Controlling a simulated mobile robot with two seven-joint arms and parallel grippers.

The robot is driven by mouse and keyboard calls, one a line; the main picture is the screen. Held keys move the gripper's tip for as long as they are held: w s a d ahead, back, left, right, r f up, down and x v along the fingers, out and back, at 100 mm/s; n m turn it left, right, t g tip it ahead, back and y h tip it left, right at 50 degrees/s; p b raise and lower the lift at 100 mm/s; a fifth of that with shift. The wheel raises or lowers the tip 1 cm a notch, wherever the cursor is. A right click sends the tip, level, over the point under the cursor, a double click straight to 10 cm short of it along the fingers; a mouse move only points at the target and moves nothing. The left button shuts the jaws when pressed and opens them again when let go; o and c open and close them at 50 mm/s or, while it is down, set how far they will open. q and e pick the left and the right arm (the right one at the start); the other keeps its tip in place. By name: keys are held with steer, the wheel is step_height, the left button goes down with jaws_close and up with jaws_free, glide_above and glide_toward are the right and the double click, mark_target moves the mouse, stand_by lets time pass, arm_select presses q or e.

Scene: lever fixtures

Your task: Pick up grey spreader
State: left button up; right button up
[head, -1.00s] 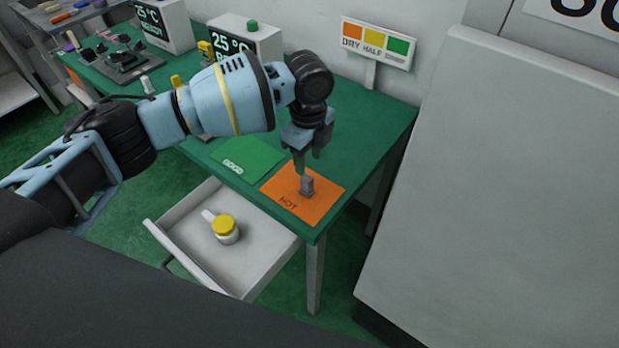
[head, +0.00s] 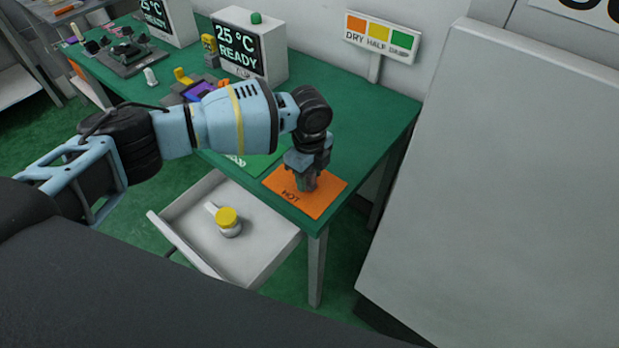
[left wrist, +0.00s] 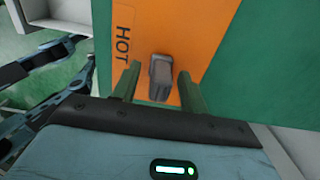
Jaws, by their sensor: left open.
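The grey spreader (left wrist: 161,78) stands on the orange HOT mat (head: 322,205); in the left wrist view the mat (left wrist: 190,30) lies behind it. My left gripper (head: 306,186) is lowered over the mat and hides most of the spreader in the head view. In the left wrist view the left gripper (left wrist: 157,82) is open, with one finger on each side of the spreader. Small gaps show between the spreader and the fingers. My right gripper is in neither view.
An open drawer (head: 178,244) below the table holds a yellow-capped jar (head: 228,222). The green mat (head: 262,162) is partly hidden by my arm. A READY display box (head: 268,62) and a DRY/HALF sign (head: 381,36) stand at the back. A large grey panel (head: 490,190) rises at right.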

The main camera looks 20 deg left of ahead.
arm_select(q)
steer(key=shift+c, duration=0.3)
jaws_close()
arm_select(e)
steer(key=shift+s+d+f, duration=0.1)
arm_select(q)
steer(key=shift+r, duration=0.2)
steer(key=shift+r, duration=0.2)
step_height(320, 180, up, 3)
steer(key=shift+r, duration=0.1)
steer(key=s+d+r+p, duration=0.1)
steer(key=s+d+p, duration=0.1)
steer(key=s, duration=1.3)
steer(key=shift+s+d, duration=0.35)
steer(key=shift+d, duration=0.15)
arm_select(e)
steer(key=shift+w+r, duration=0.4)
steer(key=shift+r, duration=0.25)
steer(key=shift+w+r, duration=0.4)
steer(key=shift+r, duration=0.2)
